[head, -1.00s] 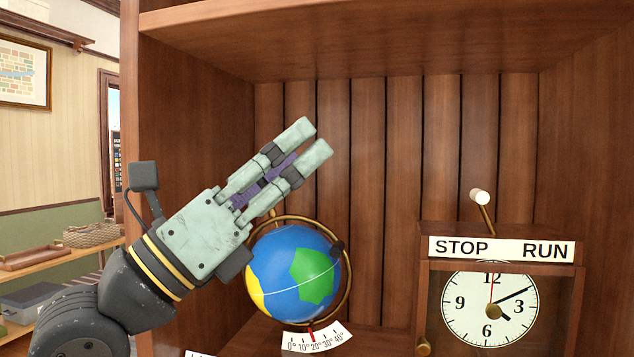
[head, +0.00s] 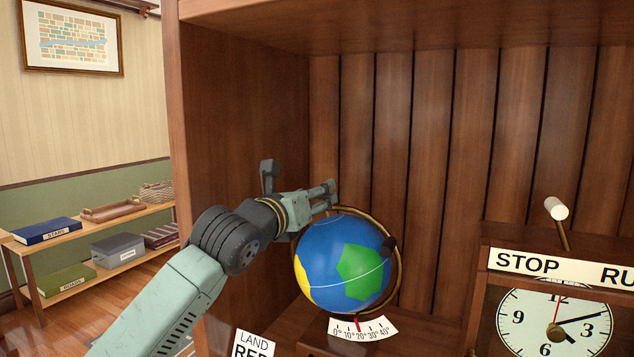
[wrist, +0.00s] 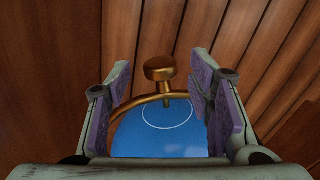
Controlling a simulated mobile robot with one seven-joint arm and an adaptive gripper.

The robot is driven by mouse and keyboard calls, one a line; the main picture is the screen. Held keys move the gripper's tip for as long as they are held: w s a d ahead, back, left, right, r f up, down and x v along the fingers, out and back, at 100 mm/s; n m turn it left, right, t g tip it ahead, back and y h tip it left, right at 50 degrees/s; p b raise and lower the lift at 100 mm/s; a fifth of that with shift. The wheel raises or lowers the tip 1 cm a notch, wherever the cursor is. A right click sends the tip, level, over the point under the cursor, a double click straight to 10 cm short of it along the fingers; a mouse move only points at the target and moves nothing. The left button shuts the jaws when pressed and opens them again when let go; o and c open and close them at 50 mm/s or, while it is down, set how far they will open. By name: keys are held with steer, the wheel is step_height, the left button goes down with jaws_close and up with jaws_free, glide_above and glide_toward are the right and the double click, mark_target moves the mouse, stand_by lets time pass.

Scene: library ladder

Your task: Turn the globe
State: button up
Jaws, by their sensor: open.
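The globe (head: 343,262) is blue with green and yellow patches. It sits in a brass ring (head: 398,262) inside the wooden cabinet, above a white degree scale (head: 362,330) with a red pointer. My gripper (head: 331,192) is at the globe's upper left, by the top of the ring. In the wrist view, the open fingers stand on either side of a brass knob (wrist: 160,68) at the top of the ring, with the globe's blue top (wrist: 150,135) below. The pads look apart from the knob, and nothing is held.
A clock (head: 556,322) in a wooden case with a STOP/RUN label (head: 562,268) and a white-tipped lever (head: 556,208) stands to the right. The cabinet's left wall (head: 245,130) is close beside my arm. A low shelf (head: 100,235) with books and boxes is at far left.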

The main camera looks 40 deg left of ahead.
steer(key=shift+x, duration=1.05)
jaws_close()
